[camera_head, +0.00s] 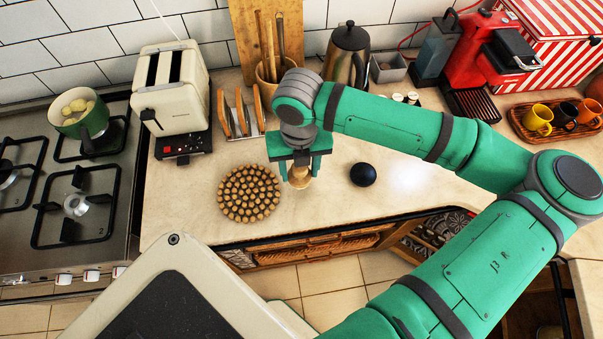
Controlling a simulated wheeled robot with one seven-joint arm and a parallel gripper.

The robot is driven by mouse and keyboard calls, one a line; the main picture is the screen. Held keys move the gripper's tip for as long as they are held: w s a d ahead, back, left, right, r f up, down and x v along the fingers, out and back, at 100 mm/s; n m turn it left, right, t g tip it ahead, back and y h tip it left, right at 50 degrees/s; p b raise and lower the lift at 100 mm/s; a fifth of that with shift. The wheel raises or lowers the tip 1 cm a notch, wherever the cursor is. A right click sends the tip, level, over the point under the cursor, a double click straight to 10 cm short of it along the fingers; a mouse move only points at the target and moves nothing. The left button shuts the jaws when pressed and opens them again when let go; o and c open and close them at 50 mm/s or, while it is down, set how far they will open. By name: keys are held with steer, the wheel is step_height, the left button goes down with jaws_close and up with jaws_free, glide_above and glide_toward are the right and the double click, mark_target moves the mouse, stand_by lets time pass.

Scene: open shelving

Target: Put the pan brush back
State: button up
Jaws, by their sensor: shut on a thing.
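My gripper (300,163) points down over the countertop, shut on a small pale wooden thing, which I take to be the pan brush (300,180). Only its light lower part shows between the green fingers; the rest is hidden by the gripper. I cannot tell whether it touches the counter. A round trivet of brown cork-like pieces (249,193) lies to the left of the gripper.
A cream toaster (172,88), a wooden rack (238,115), a utensil crock (270,82) and a kettle (347,55) stand behind. A stove with a green pot (82,118) is left. A coffee machine (490,55) and mug tray (555,130) are right.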

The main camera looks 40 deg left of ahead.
mark_target(302, 176)
steer(key=shift+w+f, duration=0.25)
steer(key=shift+f, duration=0.05)
steer(key=shift+w+f, duration=0.1)
steer(key=shift+f, duration=1.5)
steer(key=shift+f, duration=0.1)
steer(key=o, duration=1)
step_height(302, 176, up, 12)
steer(key=shift+r, duration=0.1)
